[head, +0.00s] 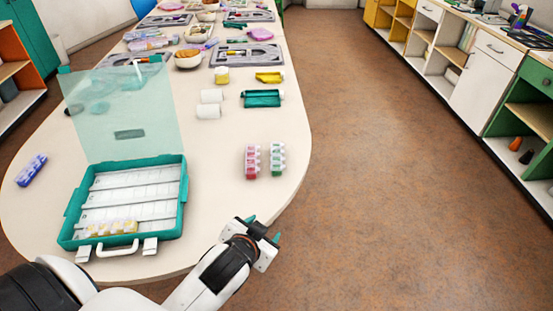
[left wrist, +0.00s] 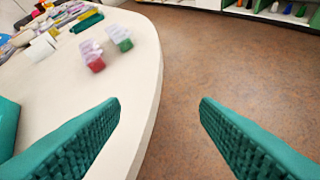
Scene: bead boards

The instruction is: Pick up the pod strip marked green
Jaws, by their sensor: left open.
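The green pod strip (head: 277,159) stands on the table near its right edge, with white lids on top. It also shows, blurred, in the left wrist view (left wrist: 121,39). A red pod strip (head: 252,161) stands just left of it, with a narrow gap between them; it shows too in the left wrist view (left wrist: 93,57). My left gripper (head: 263,230) is at the table's right front edge, nearer to me than both strips and apart from them. In the left wrist view its teal fingers (left wrist: 160,112) are spread wide with nothing between them. My right gripper is in neither view.
An open teal case (head: 182,190) with a clear raised lid stands at the left, a yellow pod strip (head: 111,228) inside it. A blue pod strip (head: 31,170) lies at the far left. White rolls (head: 208,111) and a teal holder (head: 262,98) lie beyond the strips.

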